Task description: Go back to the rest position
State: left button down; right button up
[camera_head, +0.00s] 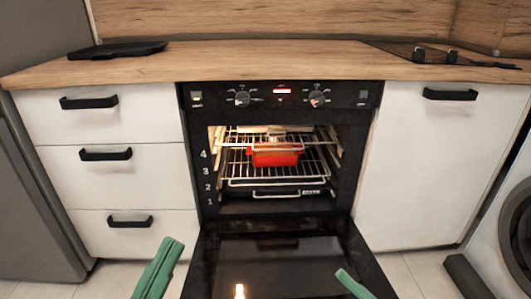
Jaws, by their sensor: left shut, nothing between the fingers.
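My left gripper (171,246) shows as green fingers at the bottom left, shut and empty, in front of the white drawers and left of the open oven door. Only a small green tip of my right gripper (345,277) shows at the bottom, over the right part of the oven door (275,254). Whether it is open or shut cannot be seen. The black oven (190,165) is lit inside and its door is folded down. A red dish (274,156) sits on a wire rack inside, apart from both grippers.
The wooden counter (270,62) runs above, with a black tray (118,50) at left and a dark hob (440,53) at right. White drawers (75,125) and a white cupboard (435,165) flank the oven. A washing machine (515,235) stands at far right.

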jog(key=s+a+r+m+y, duration=0.15)
jog(key=s+r, duration=0.25)
jog(key=r, duration=0.5)
jog(key=w+d+r+m+t+h+p, duration=0.45)
jog(key=w+m+h+p, duration=0.6)
jog(key=p, duration=0.55)
pick_arm(q)
jog(key=w+a+n+g+y+p, duration=0.3)
jog(key=w+n+g+y+p, duration=0.2)
jog(key=w+n+y+p, duration=0.4)
jog(key=s+a+f+g+y+p, duration=0.1)
jog(key=s+f+g+y+p, duration=0.1)
jog(key=s+p, duration=0.3)
jog(key=s+a+f+n+g+y+p, duration=0.1)
jog(key=s+f+g+p, duration=0.3)
jog(key=p, duration=0.5)
jog(key=s+g, duration=0.1)
jog(key=s, duration=0.1)
jog(key=shift+s+a+f+y+p, duration=0.3)
jog(key=shift+y+p, duration=0.05)
jog(key=shift+y, duration=0.05)
pick_arm(e)
jog(key=s+d+f+m+g+h, duration=0.3)
jog(key=s+f+m+g+h, duration=0.3)
jog(key=s+f+g, duration=0.2)
jog(key=s+g, duration=0.1)
jog(key=s, duration=0.1)
jog(key=shift+s+d+f+g+h, duration=0.2)
jog(key=shift+s+f+g+h, duration=0.1)
jog(key=shift+s+f+g, duration=0.1)
